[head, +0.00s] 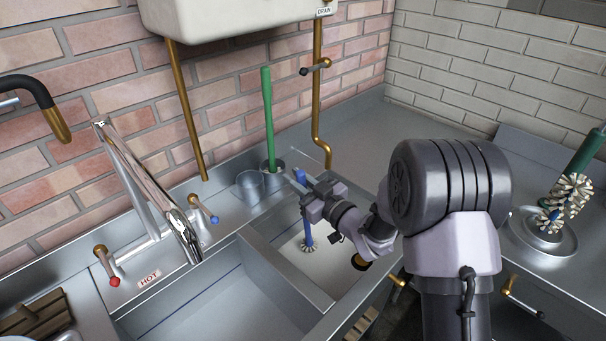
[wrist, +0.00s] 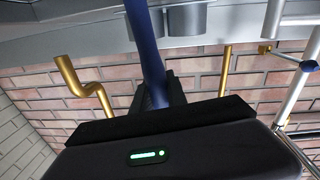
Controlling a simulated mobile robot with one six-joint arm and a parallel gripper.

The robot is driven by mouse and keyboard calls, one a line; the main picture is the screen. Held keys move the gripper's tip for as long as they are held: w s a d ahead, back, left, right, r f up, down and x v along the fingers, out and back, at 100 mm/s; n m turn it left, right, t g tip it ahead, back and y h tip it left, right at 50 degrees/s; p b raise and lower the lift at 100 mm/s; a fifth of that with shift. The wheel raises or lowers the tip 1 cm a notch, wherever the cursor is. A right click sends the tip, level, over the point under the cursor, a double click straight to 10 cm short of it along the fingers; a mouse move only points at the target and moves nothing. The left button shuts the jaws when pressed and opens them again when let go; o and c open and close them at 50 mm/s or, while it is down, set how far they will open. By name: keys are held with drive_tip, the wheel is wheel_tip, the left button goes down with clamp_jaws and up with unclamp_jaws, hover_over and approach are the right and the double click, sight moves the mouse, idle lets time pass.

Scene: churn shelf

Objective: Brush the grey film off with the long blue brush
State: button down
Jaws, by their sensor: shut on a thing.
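My gripper (head: 312,199) is shut on the handle of the long blue brush (head: 307,231). In the head view the brush hangs nearly upright, its pale bristle head (head: 309,247) low in the small light-floored basin (head: 291,256) on the right of the sink. I cannot tell whether the bristles touch the basin floor. In the wrist view the blue handle (wrist: 145,45) runs up from between the dark jaws (wrist: 157,92); the bristles are out of that view. I cannot make out the grey film clearly in either view.
A larger basin (head: 212,304) lies left of the divider. Behind stand metal cups (head: 250,187), one holding a green-handled tool (head: 268,118), and a brass pipe (head: 318,95). A tall tap (head: 150,190) is at left. A round bristle brush (head: 567,198) stands at right.

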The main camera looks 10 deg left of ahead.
drive_tip(key=shift+s+a, duration=2.8)
drive_tip(key=shift+s, duration=0.9)
drive_tip(key=d, duration=0.3)
drive_tip(key=w+d, duration=0.1)
drive_tip(key=d, duration=0.1)
drive_tip(key=shift+w+d, duration=0.1)
drive_tip(key=shift+d, duration=0.3)
wheel_tip(320, 180, up, 20)
drive_tip(key=p, duration=1)
